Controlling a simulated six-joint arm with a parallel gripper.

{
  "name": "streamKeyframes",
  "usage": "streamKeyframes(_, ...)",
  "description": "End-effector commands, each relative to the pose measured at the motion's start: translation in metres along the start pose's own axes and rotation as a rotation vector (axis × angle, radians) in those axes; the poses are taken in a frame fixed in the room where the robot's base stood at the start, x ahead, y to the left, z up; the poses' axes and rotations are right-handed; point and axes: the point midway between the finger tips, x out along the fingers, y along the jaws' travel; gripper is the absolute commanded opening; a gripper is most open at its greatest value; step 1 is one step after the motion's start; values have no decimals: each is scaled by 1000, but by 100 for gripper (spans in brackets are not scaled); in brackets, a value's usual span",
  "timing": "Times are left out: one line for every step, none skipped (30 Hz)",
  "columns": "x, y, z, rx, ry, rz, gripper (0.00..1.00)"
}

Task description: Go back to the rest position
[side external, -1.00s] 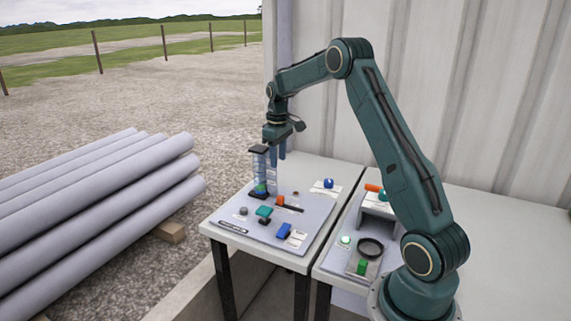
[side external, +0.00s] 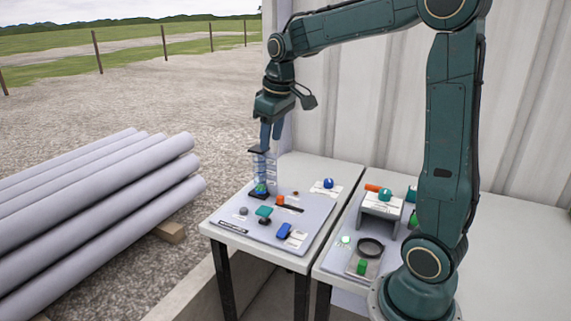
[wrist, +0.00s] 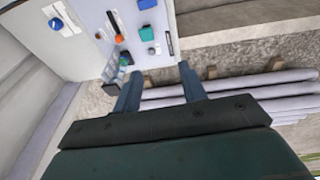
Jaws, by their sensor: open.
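My gripper (side external: 270,134) is open and empty in the side external view. It hangs above the back left of the left table, just over the clear cylinder with a dark cap (side external: 262,170) that stands on the panel. In the wrist view the two fingers of my gripper (wrist: 158,88) are spread with nothing between them. The clear cylinder (wrist: 118,72) shows there beside the left finger. Whether a fingertip touches the cap cannot be told.
The grey panel (side external: 235,222) on the left table carries a blue block (side external: 284,230), a teal block (side external: 264,212) and an orange knob (side external: 280,200). A second table holds a black ring (side external: 370,247) and a green block (side external: 362,267). A metal wall stands behind; pipes (side external: 90,210) lie left.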

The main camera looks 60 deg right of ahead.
Motion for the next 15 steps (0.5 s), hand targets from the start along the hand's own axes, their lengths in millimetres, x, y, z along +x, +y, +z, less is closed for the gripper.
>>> streamKeyframes(-9, -10, 8, -4, 16, 1, 42)
streamKeyframes(-13, -15, 12, -3, 24, 2, 42)
streamKeyframes(-18, -22, 18, -3, 34, 2, 42)
streamKeyframes(-21, -26, 22, -3, 41, 1, 42)
streamKeyframes(-24, -31, 27, -2, 50, 2, 42)
streamKeyframes(-29, -37, 33, -2, 60, 1, 42)
streamKeyframes(-32, -42, 38, -2, 68, 1, 42)
streamKeyframes(-34, -46, 43, -1, 76, 0, 42)
streamKeyframes(-38, -52, 50, 0, 86, -1, 42)
streamKeyframes(-40, -56, 54, -1, 95, -1, 42)
streamKeyframes(-42, -60, 60, 0, 102, -3, 42)
streamKeyframes(-45, -66, 67, 1, 112, -4, 42)
streamKeyframes(-47, -70, 72, 1, 120, -6, 42)
streamKeyframes(-49, -73, 78, 1, 127, -7, 42)
streamKeyframes(-51, -78, 85, 3, 138, -9, 42)
